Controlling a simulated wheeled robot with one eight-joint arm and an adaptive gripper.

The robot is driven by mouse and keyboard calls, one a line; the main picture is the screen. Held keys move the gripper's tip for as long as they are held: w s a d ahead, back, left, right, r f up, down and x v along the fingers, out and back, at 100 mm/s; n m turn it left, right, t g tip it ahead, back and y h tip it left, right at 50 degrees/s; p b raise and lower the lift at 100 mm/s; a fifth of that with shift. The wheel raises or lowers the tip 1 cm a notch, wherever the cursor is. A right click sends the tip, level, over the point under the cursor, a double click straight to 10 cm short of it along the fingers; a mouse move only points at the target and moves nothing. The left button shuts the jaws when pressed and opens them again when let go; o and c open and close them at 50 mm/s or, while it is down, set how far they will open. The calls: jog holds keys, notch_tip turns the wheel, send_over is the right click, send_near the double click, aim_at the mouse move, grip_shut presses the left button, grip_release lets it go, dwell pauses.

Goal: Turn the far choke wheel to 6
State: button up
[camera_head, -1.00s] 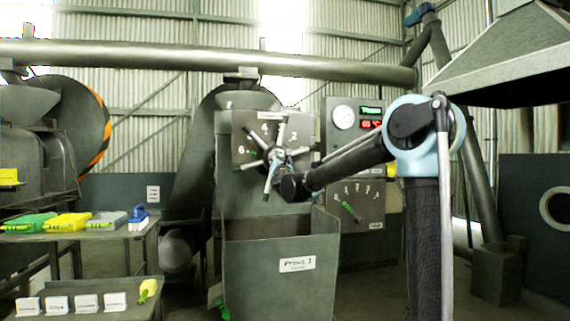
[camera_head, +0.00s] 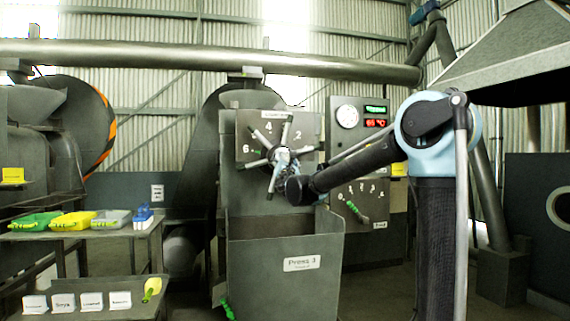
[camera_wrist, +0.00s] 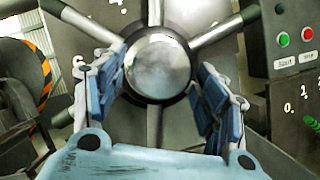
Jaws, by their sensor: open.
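The choke wheel (camera_head: 268,180) is a dark hub with several pale spokes, on the front of the machine labelled Press 3. Behind it is a grey dial plate (camera_head: 245,130) on which 2, 4 and 6 can be read. Which number the wheel stands at cannot be told. My gripper (camera_head: 284,158) is in front of the hub and hides part of it. In the wrist view the round hub (camera_wrist: 158,68) lies between the spread blue finger pads of my gripper (camera_wrist: 160,80), with spokes running out past them. The fingers are open; contact with the spokes is unclear.
A grey bin front (camera_head: 285,235) stands below the wheel. A control panel (camera_head: 352,150) with a gauge, a red display and a green-handled lever (camera_head: 356,210) is close on the right. A table with coloured trays (camera_head: 72,222) is at left.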

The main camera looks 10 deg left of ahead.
jog(key=v, duration=0.9)
jog(key=shift+s+f, duration=0.2)
jog(key=shift+s, duration=0.1)
jog(key=shift+d, duration=0.15)
jog(key=s+d+f+m+g+h, duration=0.15)
jog(key=d+f+m+h, duration=0.3)
jog(key=d, duration=0.55)
jog(key=s+d+f+m+g+h, duration=0.1)
jog(key=d+f+m+g+h, duration=0.15)
jog(key=d+m, duration=0.55)
jog(key=s+d+f+m+g+h, duration=0.2)
jog(key=d+f+m+h, duration=0.2)
jog(key=d, duration=0.8)
jog(key=s+d+f+m+g+h, duration=0.1)
jog(key=s+d+f+m+g, duration=0.55)
jog(key=s+d+f, duration=0.6)
jog(key=s+a+f+m+g+y, duration=0.3)
jog(key=s+f+m, duration=0.2)
jog(key=s+f, duration=0.5)
jog(key=s+a+f+m+g+y, duration=0.3)
jog(key=s+f+m+y, duration=0.1)
jog(key=s+f, duration=0.6)
jog(key=shift+s+a+f+m+g, duration=0.25)
jog(key=shift+s+m+g, duration=0.1)
jog(key=shift+s+m, duration=0.1)
